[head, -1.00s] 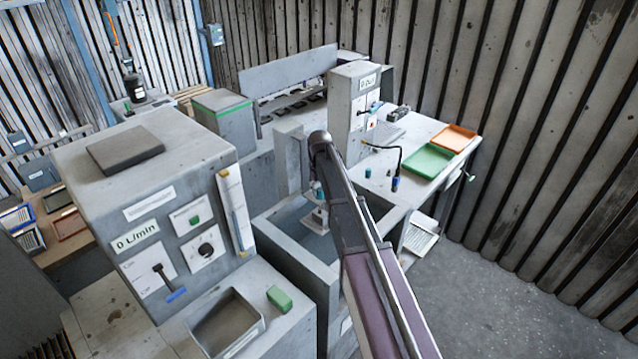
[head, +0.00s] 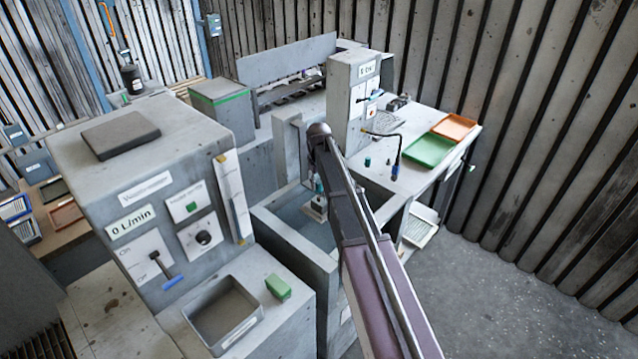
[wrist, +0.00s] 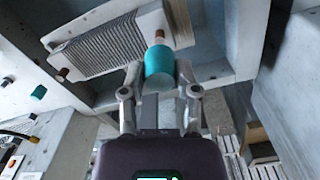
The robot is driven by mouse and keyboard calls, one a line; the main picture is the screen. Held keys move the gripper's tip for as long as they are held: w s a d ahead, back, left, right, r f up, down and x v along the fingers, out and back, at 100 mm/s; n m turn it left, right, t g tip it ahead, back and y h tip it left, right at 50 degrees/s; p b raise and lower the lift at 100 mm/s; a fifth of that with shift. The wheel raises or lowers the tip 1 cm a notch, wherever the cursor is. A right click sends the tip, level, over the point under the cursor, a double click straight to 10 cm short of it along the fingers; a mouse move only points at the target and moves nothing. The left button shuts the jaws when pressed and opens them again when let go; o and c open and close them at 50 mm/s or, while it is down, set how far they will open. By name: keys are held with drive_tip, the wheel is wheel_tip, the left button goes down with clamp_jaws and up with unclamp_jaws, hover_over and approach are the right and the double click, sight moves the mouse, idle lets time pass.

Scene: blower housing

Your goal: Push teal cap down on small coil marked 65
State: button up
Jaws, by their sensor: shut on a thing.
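The small coil (wrist: 108,46), a grey finned block with copper stubs at its ends, shows in the wrist view just beyond my gripper. In the head view, part of the coil (head: 315,208) shows at the open grey tank (head: 283,236). My gripper (wrist: 160,82) is shut on a teal cap (wrist: 159,61). The cap lines up with one copper stub (wrist: 159,36) and looks close to it or touching; how far it is seated cannot be told. My gripper (head: 318,186) is partly hidden by my arm in the head view. The mark 65 cannot be read.
A second teal cap (head: 367,161) stands on the bench, near a dark hose with a blue end (head: 395,170). Green (head: 431,149) and orange (head: 456,126) trays lie farther right. Tank walls surround the coil closely. A grey control cabinet (head: 150,200) stands at left.

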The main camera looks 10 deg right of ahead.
drive_tip(key=shift+f+b, duration=0.55)
drive_tip(key=shift+f, duration=0.2)
drive_tip(key=shift+f+b, duration=1.6)
idle(2.6)
idle(0.4)
drive_tip(key=o, duration=1)
drive_tip(key=shift+d+r, duration=0.1)
drive_tip(key=shift+r, duration=0.1)
